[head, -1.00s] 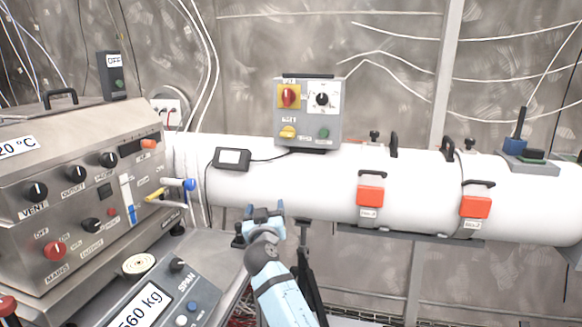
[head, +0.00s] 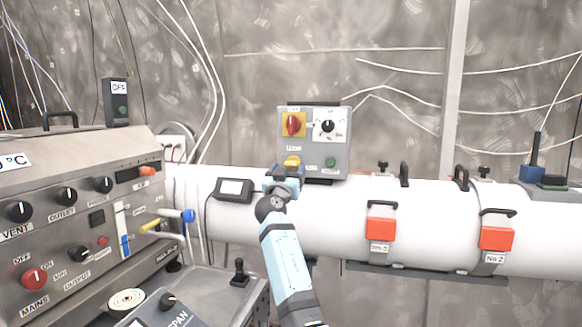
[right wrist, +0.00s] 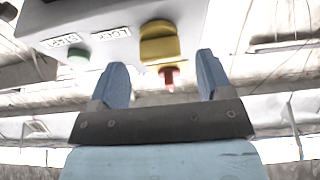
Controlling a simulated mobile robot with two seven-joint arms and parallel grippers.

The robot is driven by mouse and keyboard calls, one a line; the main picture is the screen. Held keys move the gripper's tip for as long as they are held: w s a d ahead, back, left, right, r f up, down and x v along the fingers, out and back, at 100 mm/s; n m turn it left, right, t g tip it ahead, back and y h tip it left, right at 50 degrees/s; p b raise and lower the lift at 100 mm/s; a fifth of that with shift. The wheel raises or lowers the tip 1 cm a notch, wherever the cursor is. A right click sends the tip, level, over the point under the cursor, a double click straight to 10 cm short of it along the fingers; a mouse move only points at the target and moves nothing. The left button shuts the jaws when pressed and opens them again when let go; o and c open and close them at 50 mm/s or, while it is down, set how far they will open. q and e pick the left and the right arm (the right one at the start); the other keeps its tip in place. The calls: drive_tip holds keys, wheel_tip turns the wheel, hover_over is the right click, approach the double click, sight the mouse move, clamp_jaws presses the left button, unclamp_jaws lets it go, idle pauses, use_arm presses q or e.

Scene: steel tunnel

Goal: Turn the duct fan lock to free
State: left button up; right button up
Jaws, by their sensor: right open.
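The duct fan's grey control box (head: 340,160) stands on the white duct. The yellow lock knob (head: 292,161) is at its lower left, under a small label. In the right wrist view the yellow knob (right wrist: 160,42) is beside a label reading LOCK (right wrist: 110,33), with a small red piece (right wrist: 168,77) below it in the picture. My right gripper (head: 284,174) is open just below and in front of the knob. Its blue fingers (right wrist: 161,72) stand apart with nothing between their pads. The knob's setting cannot be read. My left gripper is not in view.
A red knob (head: 293,124) on a yellow plate and a black dial (head: 328,126) sit above the lock, and a green button (head: 330,161) to its right. A small display (head: 235,189) is left of my gripper. Red-latched clamps (head: 381,229) band the duct.

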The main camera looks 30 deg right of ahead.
sight(291, 166)
drive_tip(key=shift+x, duration=1.5)
drive_tip(key=shift+c, duration=0.2)
drive_tip(key=c, duration=0.9)
